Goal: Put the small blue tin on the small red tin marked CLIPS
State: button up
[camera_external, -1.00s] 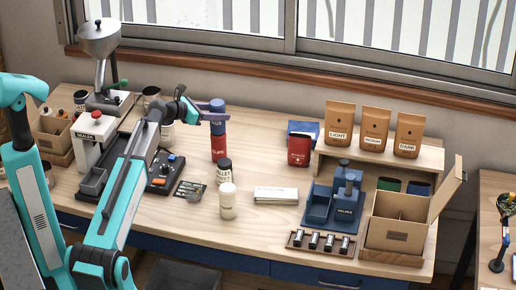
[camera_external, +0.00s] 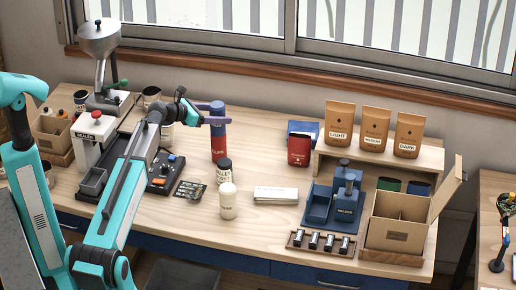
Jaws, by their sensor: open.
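The small blue tin (camera_external: 218,108) stands upright on top of a small red tin (camera_external: 219,143), and the two look lined up. The red tin stands on the bench; its lettering is too small to read surely. My gripper (camera_external: 216,114) is open at the height of the blue tin. Its purple fingers lie to either side of that tin, and the near finger hides part of it. I cannot tell whether a finger touches it.
A white stack (camera_external: 276,194) lies on the bench. Bare wood lies right of the tins.

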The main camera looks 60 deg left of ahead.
jog(key=shift+r, duration=0.1)
jog(key=b+v, duration=0.2)
jog(key=v, duration=1)
dwell(0.7)
